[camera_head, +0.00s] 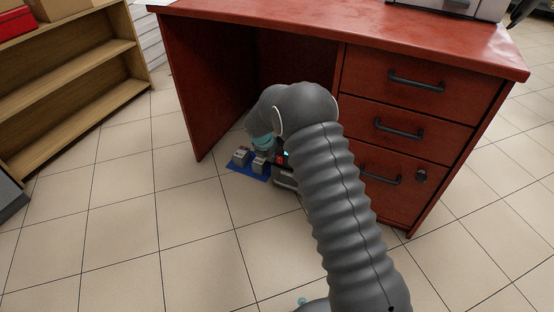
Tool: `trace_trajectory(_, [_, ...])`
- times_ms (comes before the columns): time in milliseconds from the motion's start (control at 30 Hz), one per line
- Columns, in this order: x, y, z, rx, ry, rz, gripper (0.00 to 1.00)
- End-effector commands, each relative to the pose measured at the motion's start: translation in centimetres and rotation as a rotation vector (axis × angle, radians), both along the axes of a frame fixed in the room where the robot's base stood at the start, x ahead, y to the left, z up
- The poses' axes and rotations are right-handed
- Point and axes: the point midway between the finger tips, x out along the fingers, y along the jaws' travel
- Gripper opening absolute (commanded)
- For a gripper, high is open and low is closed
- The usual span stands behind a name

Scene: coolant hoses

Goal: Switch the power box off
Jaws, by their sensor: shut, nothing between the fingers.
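My arm reaches down to the floor in front of the red desk's open knee space. My gripper (268,153) shows only as a small dark part below the teal wrist ring, close to the floor things. Its fingers are shut with nothing seen between them, though my arm hides most of it. A small dark thing with a red patch (281,159) and a tiny cyan light sits just right of the gripper. It may be the power box, partly covered by my arm. I cannot tell its switch position or whether the gripper touches it.
A blue plate (246,172) with grey blocks (240,157) lies on the floor left of the gripper. The red desk (430,50) has drawers with dark handles at right. A wooden shelf (75,85) stands at left.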

Motion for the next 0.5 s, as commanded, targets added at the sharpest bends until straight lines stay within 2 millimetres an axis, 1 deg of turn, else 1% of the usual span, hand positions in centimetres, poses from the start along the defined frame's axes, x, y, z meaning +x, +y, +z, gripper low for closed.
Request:
trace_trajectory(167, [0.6,-0.3,-1.8,-0.001,0.001,-0.002,0.00])
trace_trajectory(500, [2.6,-1.1,-7.7,-0.001,0.001,-0.003,0.00])
